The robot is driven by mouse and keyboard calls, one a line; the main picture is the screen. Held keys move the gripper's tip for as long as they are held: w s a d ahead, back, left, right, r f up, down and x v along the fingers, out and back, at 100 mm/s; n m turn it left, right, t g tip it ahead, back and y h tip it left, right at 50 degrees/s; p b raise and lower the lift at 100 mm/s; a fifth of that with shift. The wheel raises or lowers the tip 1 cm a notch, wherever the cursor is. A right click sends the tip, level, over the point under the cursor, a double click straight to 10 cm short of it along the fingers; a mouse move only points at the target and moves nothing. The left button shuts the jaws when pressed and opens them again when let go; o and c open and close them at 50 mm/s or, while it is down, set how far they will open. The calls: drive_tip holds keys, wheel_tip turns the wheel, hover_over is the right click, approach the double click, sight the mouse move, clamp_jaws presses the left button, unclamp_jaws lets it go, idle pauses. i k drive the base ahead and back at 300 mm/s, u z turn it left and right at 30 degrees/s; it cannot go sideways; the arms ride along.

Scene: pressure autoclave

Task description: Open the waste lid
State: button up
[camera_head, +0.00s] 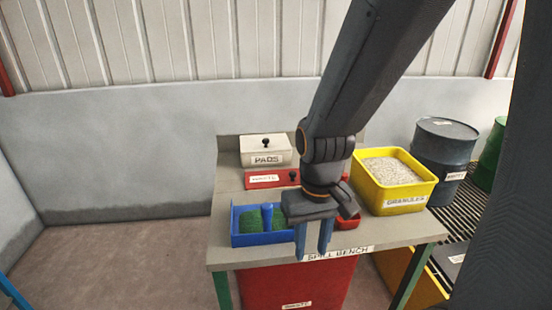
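A flat red panel labelled as waste (262,180) lies on the bench top behind the blue tray, with a small dark knob (293,176) near its right part. My arm hides its right end. A red bin, also labelled as waste (290,285), stands below the bench front. My gripper (313,250) points down over the front edge of the bench, in front of the panel in the picture. Its two blue fingers are apart, with nothing visible between them.
A blue tray (240,239) with green contents, a white pads box (264,150), a yellow granules tub (405,202) and a small red container (348,222) crowd the bench (226,205). Drums (445,150) stand at right. Floor at left is clear.

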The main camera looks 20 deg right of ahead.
sight(285, 178)
drive_tip(key=k, duration=0.45)
drive_tip(key=z, duration=1.15)
drive_tip(key=i, duration=0.75)
drive_tip(key=u, duration=1.2)
drive_tip(key=i, duration=0.5)
drive_tip(key=u, duration=0.1)
